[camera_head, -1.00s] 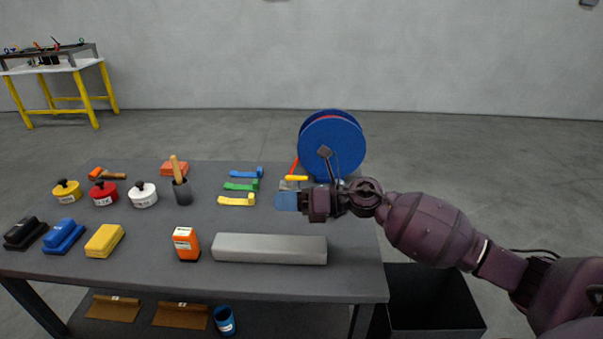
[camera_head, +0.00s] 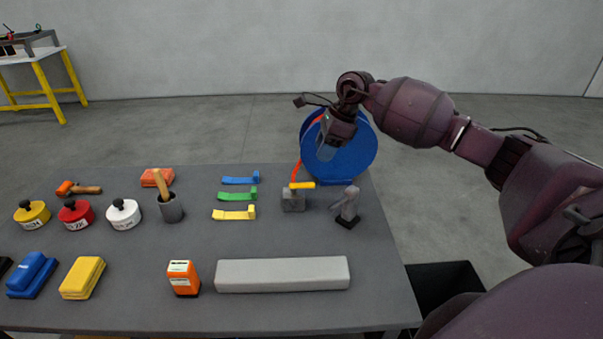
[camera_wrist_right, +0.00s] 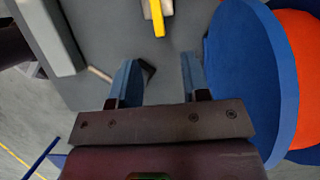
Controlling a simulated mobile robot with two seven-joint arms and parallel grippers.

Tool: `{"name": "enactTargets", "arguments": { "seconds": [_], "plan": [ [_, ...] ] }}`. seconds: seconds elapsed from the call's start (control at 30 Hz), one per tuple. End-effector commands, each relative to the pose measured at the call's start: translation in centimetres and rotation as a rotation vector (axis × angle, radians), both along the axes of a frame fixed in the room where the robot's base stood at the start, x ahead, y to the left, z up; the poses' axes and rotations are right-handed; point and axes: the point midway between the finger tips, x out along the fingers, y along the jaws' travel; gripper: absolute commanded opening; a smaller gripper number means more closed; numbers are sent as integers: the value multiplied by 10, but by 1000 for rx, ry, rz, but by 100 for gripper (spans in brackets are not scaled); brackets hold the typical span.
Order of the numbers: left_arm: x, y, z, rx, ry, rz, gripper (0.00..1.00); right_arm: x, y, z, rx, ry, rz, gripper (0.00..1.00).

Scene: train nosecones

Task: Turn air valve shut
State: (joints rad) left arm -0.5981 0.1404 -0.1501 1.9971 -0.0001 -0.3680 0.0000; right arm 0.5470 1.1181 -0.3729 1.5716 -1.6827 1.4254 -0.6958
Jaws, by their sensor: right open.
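The air valve is a grey block (camera_head: 293,201) with a yellow handle (camera_head: 303,185), at the back right of the table. An orange-red hose (camera_head: 296,171) rises from it towards the blue reel (camera_head: 352,160). The yellow handle also shows at the top of the right wrist view (camera_wrist_right: 158,20), beyond the fingertips. My right gripper (camera_head: 325,150) is open and empty, above the valve and in front of the reel, pointing down. Its two blue fingers (camera_wrist_right: 160,75) are apart in the right wrist view, with bare table between them. My left gripper is not in view.
A small grey tool on a black base (camera_head: 347,208) stands right of the valve. Yellow, green and blue pieces (camera_head: 236,214) lie to its left. A long grey bar (camera_head: 282,275) lies in front. The reel stands close beside my right gripper.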

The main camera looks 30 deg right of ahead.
Motion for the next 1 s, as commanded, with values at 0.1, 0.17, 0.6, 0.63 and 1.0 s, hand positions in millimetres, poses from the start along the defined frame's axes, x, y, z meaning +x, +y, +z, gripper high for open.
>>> {"name": "enactTargets", "arguments": {
  "seconds": [0.1, 0.17, 0.6, 0.63, 1.0],
  "plan": [
    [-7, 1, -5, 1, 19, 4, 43, 2, 5, -12, 3, 1, 1, 43],
    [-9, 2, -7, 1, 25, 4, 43, 4, 9, -21, 5, 0, 1, 43],
    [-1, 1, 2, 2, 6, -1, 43, 18, 31, -84, 5, 0, -1, 43],
    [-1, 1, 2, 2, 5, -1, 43, 18, 31, -86, 5, 0, -1, 43],
    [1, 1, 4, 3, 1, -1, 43, 20, 34, -96, 2, -1, 0, 43]
  ]
}}
